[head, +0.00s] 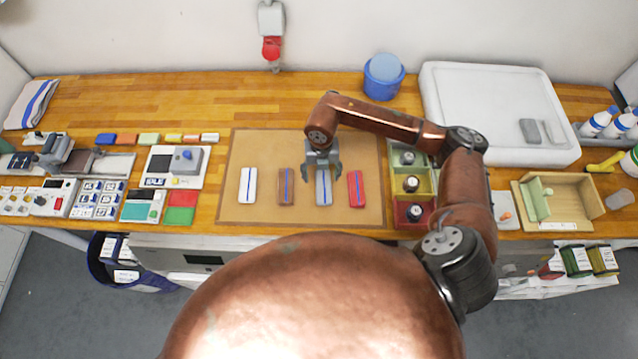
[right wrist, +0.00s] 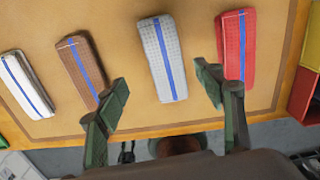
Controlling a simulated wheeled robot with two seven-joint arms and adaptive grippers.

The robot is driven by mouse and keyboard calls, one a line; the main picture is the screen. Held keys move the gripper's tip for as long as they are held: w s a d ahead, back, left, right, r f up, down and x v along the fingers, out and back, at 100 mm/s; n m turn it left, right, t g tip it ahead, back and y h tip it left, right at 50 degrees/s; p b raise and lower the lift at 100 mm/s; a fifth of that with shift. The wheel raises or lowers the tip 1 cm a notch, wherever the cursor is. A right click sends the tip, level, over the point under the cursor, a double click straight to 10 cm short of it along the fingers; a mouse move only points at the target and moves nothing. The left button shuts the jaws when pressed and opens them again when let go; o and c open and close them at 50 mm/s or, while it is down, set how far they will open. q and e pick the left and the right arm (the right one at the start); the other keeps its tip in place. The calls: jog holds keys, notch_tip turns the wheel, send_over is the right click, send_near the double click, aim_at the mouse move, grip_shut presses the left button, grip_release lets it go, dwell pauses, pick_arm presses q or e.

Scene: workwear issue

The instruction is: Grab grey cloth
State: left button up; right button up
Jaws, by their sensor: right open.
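The grey cloth (head: 323,190) is a folded, narrow pad with a blue stripe, lying on the tan mat (head: 256,143). In the right wrist view the grey cloth (right wrist: 164,62) lies between and ahead of my two fingertips. My right gripper (head: 322,173) is open and empty, over the far end of the grey cloth; the right wrist view also shows its spread fingers (right wrist: 165,92). A brown cloth (head: 286,187) lies to the left of the grey one and a red cloth (head: 356,189) to the right. A white cloth (head: 247,186) lies at the far left of the row. My left gripper does not show.
Compartment trays (head: 424,184) in green, yellow and red stand right of the mat. A blue bucket (head: 383,82) and a large white tray (head: 440,79) stand behind. Devices and colored blocks (head: 149,138) fill the left side.

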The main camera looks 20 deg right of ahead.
aim_at(322, 184)
jog(key=f, duration=0.2)
jog(key=f+p, duration=0.1)
jog(key=f, duration=0.1)
jog(key=shift+s+d+f, duration=0.1)
jog(key=shift+d+f, duration=0.1)
jog(key=shift+f, duration=0.4)
jog(key=c, duration=1.2)
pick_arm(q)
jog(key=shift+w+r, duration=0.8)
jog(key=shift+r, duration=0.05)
pick_arm(e)
jog(key=shift+c, duration=0.3)
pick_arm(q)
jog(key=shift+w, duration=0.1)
pick_arm(e)
jog(key=shift+r, duration=0.1)
